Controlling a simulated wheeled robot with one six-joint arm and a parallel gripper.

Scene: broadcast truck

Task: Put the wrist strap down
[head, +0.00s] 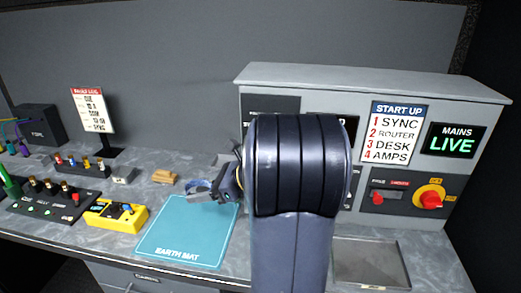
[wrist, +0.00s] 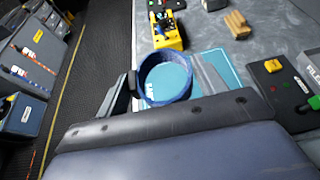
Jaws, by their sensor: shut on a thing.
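The wrist strap is a blue ring (wrist: 169,100), seen between the fingers of my gripper (wrist: 168,84) in the wrist view. My gripper is shut on it. In the head view the strap (head: 198,186) shows at the tip of my gripper (head: 212,190), over the far right part of the teal earth mat (head: 180,238). The mat lies flat on the bench and also shows through the ring and beside it in the wrist view (wrist: 222,60). I cannot tell whether the strap touches the mat. My arm hides part of the bench to the right.
A yellow device (head: 116,214) stands left of the mat, and wooden blocks (head: 164,177) lie behind it. A grey console (head: 390,90) with switches stands at the back right. A shallow metal tray (head: 370,265) lies front right. Most of the mat is bare.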

